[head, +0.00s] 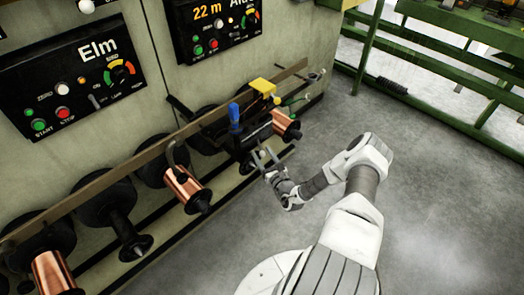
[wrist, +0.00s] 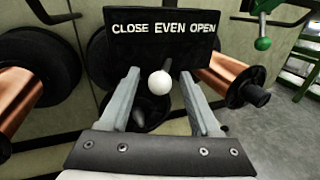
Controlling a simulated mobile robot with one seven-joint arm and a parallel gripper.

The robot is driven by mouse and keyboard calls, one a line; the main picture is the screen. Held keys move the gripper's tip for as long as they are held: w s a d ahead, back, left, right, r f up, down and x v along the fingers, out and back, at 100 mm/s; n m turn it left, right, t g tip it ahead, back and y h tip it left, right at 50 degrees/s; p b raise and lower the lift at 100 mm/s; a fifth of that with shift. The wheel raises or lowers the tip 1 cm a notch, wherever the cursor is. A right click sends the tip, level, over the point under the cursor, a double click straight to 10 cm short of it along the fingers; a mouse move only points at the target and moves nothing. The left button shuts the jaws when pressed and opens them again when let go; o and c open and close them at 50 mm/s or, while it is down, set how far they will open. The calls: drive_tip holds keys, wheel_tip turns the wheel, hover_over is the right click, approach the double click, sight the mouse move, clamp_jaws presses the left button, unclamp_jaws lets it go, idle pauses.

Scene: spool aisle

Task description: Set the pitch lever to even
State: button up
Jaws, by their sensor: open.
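The pitch lever ends in a white ball knob (wrist: 160,82) in the wrist view. Behind it is a black plate (wrist: 190,50) lettered CLOSE EVEN OPEN. The knob shows below EVEN, slightly toward the CLOSE side; its exact setting is hard to tell from this angle. My gripper (wrist: 159,72) is open, one finger on each side of the knob, with visible gaps to both. In the head view my gripper (head: 264,157) is in front of the black box (head: 258,132). The lever's shaft is mostly hidden behind the knob.
Copper spools (head: 184,188) flank the plate, the right one (wrist: 228,75) close to a finger. A blue handle (head: 234,116), a yellow block (head: 264,87) and a green-knobbed lever (wrist: 262,43) are nearby. The floor (head: 430,190) to the right is clear.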

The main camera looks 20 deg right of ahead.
drive_tip(key=shift+w, duration=0.2)
clamp_jaws()
idle(0.3)
idle(1.2)
